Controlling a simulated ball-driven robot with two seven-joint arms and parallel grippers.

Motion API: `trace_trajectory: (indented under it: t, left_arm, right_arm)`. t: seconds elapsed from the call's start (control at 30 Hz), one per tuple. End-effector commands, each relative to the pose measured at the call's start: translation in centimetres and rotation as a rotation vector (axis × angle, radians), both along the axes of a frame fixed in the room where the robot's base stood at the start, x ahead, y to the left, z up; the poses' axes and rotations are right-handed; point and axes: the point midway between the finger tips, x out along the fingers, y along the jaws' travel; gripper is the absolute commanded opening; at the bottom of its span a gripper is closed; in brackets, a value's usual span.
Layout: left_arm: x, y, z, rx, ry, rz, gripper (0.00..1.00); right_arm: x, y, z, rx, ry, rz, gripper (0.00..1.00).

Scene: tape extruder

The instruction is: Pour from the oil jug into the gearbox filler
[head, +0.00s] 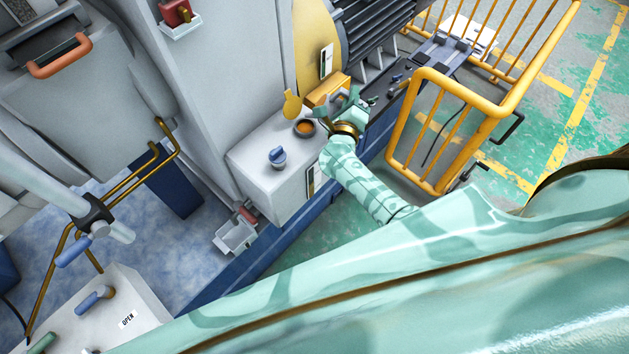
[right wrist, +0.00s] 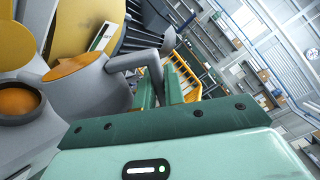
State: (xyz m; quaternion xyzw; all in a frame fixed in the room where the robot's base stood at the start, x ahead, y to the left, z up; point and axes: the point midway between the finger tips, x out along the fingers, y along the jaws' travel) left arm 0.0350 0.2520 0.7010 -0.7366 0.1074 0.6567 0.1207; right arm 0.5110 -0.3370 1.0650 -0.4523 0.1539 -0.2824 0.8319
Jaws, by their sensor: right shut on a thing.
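My right gripper (head: 346,106) is over the grey gearbox box, at the right of the filler. In the right wrist view its green fingers (right wrist: 168,84) are shut on the handle of the grey oil jug (right wrist: 95,98). Orange-yellow shows at the jug's mouth. In the head view the gripper largely hides the jug, and its tilt is hard to judge. The gearbox filler (head: 305,128) is a round grey collar with orange inside, also seen at the left of the right wrist view (right wrist: 18,103). A yellow round cap (head: 292,104) stands beside it. My left gripper is out of view.
A blue-grey knob (head: 277,156) sits on the gearbox top, left of the filler. A yellow block (head: 327,90) and a ribbed motor (head: 372,38) stand behind. Yellow railings (head: 440,130) are at the right. A small grey tray (head: 236,236) hangs low at the front.

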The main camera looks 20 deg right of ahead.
Motion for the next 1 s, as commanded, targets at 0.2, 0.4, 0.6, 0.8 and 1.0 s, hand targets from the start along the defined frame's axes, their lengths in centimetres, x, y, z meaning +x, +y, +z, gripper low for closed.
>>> trace_trajectory:
  t: [0.2, 0.4, 0.6, 0.8, 1.0]
  left_arm:
    - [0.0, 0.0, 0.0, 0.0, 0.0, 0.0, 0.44]
    - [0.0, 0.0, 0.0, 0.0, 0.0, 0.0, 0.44]
    - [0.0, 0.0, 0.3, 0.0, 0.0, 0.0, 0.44]
    - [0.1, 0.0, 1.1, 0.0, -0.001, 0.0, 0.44]
    - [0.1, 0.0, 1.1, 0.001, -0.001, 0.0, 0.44]
  right_arm:
    - [0.1, 0.0, 0.2, -0.001, -0.004, 0.0, 0.0]
    - [0.1, 0.0, 0.2, -0.001, -0.003, 0.001, 0.0]
    - [0.2, 0.1, 0.5, -0.013, 0.006, 0.0, 0.0]
    - [0.6, 0.6, 1.2, -0.057, 0.04, -0.001, 0.0]
    - [0.7, 0.8, 1.2, -0.073, 0.051, 0.0, 0.0]
